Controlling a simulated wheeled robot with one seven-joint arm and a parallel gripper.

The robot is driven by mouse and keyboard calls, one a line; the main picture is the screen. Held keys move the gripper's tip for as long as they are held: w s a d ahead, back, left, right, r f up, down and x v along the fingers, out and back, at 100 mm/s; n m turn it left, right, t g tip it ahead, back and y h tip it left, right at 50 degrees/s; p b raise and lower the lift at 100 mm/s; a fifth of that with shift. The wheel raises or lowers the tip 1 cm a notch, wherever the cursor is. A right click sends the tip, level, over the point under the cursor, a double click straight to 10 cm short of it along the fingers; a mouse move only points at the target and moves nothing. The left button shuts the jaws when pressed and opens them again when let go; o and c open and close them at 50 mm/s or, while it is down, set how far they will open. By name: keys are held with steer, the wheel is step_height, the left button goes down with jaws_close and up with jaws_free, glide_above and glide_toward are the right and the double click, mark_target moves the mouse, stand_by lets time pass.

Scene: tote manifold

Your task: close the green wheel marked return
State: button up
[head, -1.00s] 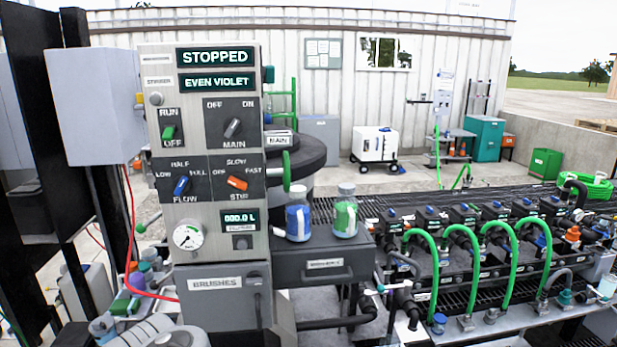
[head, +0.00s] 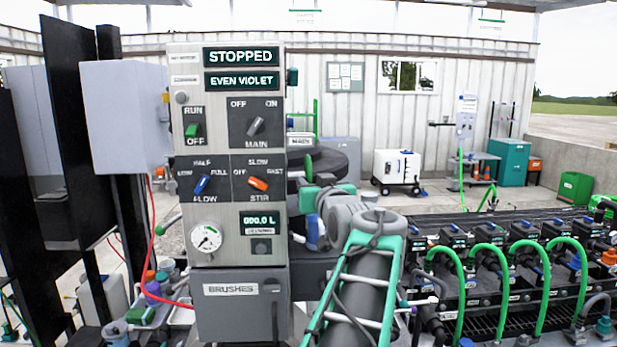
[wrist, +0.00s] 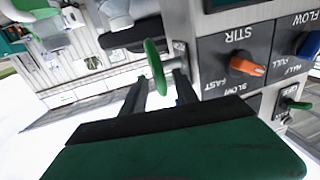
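A green wheel (head: 308,166) sticks out from the right side of the grey control panel (head: 232,150). It is seen nearly edge-on, and I cannot read a mark on it. In the wrist view, which is upside down, the wheel (wrist: 155,67) stands on a short stem from the panel's side. My gripper (wrist: 160,78) has its two dark fingers apart, pointing at the wheel, which shows between and just beyond the fingertips. I cannot tell whether they touch it. In the head view my arm hides the fingertips.
The panel has STIR (head: 258,184) and FLOW (head: 202,184) knobs close to the wheel. A dark round lid (head: 338,160) is behind it. Green hoses (head: 490,255) on a manifold fill the right. A red cable (head: 150,240) hangs at left.

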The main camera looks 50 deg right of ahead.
steer(key=shift+p+x, duration=0.3)
steer(key=shift+x, duration=1.15)
steer(key=shift+c, duration=0.5)
jaws_close()
